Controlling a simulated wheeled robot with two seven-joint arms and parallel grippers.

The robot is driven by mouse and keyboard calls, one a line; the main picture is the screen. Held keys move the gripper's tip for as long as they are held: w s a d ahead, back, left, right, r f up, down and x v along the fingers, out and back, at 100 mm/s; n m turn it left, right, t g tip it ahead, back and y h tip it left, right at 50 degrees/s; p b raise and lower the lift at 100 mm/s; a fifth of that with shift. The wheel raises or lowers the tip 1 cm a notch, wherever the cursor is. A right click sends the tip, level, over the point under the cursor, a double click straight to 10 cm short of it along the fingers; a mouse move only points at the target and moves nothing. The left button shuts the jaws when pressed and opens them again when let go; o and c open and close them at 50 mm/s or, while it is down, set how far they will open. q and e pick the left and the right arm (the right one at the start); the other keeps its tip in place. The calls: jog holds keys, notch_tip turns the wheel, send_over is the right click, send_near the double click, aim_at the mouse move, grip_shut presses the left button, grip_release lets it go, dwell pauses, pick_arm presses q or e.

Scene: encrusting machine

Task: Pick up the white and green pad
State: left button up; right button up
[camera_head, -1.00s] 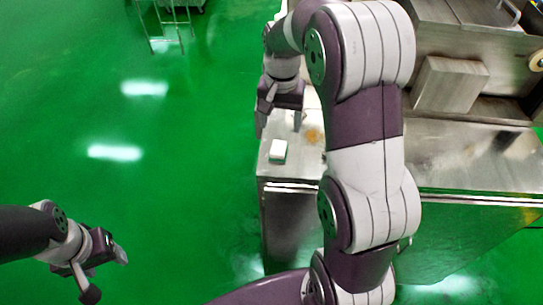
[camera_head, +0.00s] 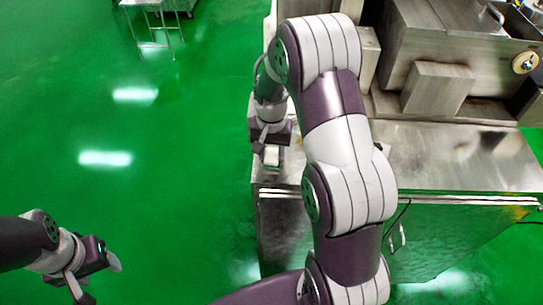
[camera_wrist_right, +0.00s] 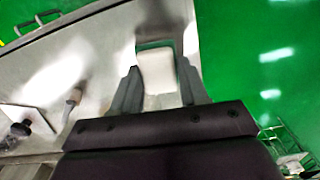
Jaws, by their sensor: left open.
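The white and green pad (camera_head: 271,155) lies near the left end of the steel table top. In the right wrist view the pad (camera_wrist_right: 157,72) shows a white top and a thin green edge, between the fingertips of my right gripper (camera_wrist_right: 160,85). In the head view my right gripper (camera_head: 271,147) is right over the pad, with one finger on each side. Its fingers are apart; whether they touch the pad is unclear. My left gripper (camera_head: 99,278) is open and empty, low at the left, over the floor and far from the table.
The steel table (camera_head: 430,155) carries a large steel machine (camera_head: 440,85) at the right and back. My right arm covers part of the table. A small metal rack (camera_head: 155,30) stands at the far left back. The green floor (camera_head: 150,190) at the left is clear.

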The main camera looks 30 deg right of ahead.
aim_at(272, 154)
jog(key=shift+d, duration=0.2)
jog(key=shift+c, duration=0.5)
jog(key=shift+r+b, duration=0.4)
jog(key=shift+r, duration=0.1)
notch_tip(272, 154, up, 3)
jog(key=shift+f+b, duration=0.1)
jog(key=shift+b, duration=0.65)
jog(key=s+d+r+p, duration=0.1)
jog(key=s+d+r, duration=0.5)
jog(key=d, duration=0.4)
jog(key=shift+r, duration=0.65)
